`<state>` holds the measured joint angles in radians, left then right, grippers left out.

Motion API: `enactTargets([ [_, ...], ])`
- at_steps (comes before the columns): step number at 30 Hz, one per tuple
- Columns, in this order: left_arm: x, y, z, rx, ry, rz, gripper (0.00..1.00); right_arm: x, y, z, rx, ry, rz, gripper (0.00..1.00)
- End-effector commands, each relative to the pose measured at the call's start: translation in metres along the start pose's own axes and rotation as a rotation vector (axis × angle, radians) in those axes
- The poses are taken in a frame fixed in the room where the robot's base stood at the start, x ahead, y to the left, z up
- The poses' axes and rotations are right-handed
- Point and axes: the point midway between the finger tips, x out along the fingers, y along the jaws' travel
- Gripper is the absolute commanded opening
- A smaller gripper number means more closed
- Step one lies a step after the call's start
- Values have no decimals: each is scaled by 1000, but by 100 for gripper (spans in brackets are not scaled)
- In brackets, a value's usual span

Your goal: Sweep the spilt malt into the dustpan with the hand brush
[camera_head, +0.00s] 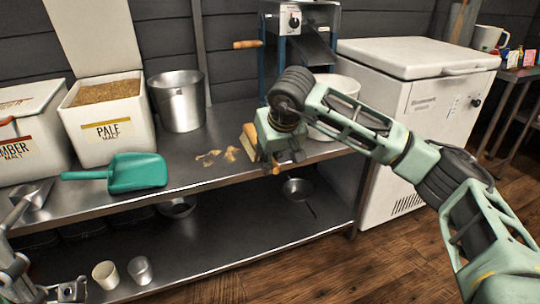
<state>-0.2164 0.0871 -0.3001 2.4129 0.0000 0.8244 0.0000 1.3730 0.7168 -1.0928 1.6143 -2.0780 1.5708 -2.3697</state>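The spilt malt (218,156) lies in small tan patches on the steel bench. A teal dustpan (138,172) rests to its left near the bench's front edge, its handle pointing left. The hand brush (250,138), with a wooden back and pale bristles, is tilted just right of the malt. My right gripper (286,158) is at the brush and appears shut on it, with the brush's handle partly hidden by the fingers. My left gripper (70,292) is low at the lower left, below the bench top and away from the dustpan; its finger opening is unclear.
A pale malt bin (105,130), an amber malt bin (28,140) and a steel pot (178,100) line the bench's back. A metal scoop (36,194) lies at left. A mill (300,40) and a white bucket (340,88) stand behind my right arm. Cups (106,274) sit on the lower shelf.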

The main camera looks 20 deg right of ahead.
Motion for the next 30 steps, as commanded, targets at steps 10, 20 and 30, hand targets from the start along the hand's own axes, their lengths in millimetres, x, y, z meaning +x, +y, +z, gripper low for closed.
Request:
enactTargets([
  [10,1,0,0,0,2,1,40,0,0,-1,0,2,-1,0],
  [20,1,0,0,0,3,1,40,1,0,0,0,2,-1,0],
  [30,0,0,1,0,3,3,40,6,0,3,0,2,0,0],
])
